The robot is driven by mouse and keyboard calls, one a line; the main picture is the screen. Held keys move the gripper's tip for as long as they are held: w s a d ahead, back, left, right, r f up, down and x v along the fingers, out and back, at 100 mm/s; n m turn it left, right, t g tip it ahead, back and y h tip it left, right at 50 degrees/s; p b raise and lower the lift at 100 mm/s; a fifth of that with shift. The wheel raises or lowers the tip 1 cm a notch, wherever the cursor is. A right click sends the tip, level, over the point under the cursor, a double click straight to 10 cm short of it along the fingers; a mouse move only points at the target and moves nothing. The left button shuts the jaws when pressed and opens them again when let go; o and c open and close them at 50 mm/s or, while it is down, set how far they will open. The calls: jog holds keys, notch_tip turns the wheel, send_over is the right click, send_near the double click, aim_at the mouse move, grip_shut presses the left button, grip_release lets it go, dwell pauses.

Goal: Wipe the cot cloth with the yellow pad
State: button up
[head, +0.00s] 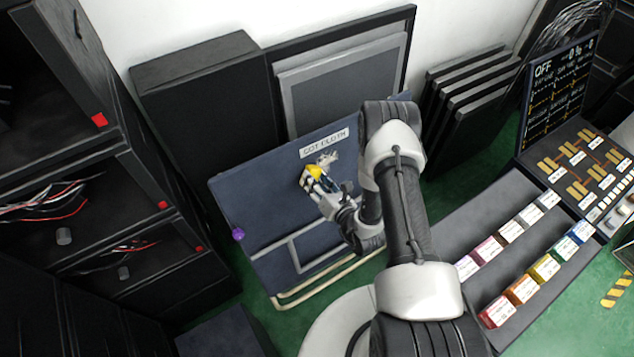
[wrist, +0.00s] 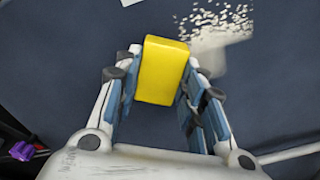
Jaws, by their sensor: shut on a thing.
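The cot cloth (head: 265,195) is a dark blue upright panel with a white label reading "COT CLOTH" (head: 324,143) near its top. It fills most of the wrist view (wrist: 60,60). My gripper (head: 312,178) is shut on the yellow pad (wrist: 162,70), with a finger on each side of it. The pad (head: 315,171) is at or very near the cloth; I cannot tell whether it touches. A patch of pale specks and a whitish smear (wrist: 215,30) lies on the cloth just right of the pad.
A purple knob (head: 238,234) sits at the panel's left edge. Black shelves with loose wires (head: 60,200) stand at the left. A rack of coloured labelled blocks (head: 520,290) and a switch board marked OFF (head: 560,90) stand at the right. Green floor (head: 240,300) shows below the panel.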

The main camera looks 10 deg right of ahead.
jog(key=shift+w+d+b, duration=0.7)
jog(key=shift+d, duration=1.35)
jog(key=shift+w+d+b, duration=0.65)
jog(key=shift+d+b, duration=0.1)
jog(key=shift+d, duration=1.3)
jog(key=shift+w+d+b, duration=0.7)
jog(key=shift+d, duration=1.35)
jog(key=shift+w+d+r, duration=0.1)
jog(key=shift+w+d, duration=0.1)
jog(key=shift+d, duration=0.4)
jog(key=shift+w+a+r+p, duration=0.1)
jog(key=shift+r+p, duration=0.35)
jog(key=shift+r, duration=0.45)
jog(key=shift+s+a+f+p, duration=0.1)
jog(key=shift+s+a, duration=0.2)
jog(key=shift+a, duration=0.75)
jog(key=shift+s+a+r+p, duration=0.15)
jog(key=shift+s+a, duration=0.2)
jog(key=shift+a, duration=0.7)
jog(key=shift+s+a+f+p, duration=0.15)
jog(key=shift+s+a, duration=0.15)
jog(key=shift+a, duration=0.75)
jog(key=s+a, duration=0.2)
jog(key=a, duration=0.5)
jog(key=shift+s, duration=0.3)
jog(key=p+v, duration=0.2)
jog(key=v, duration=0.4)
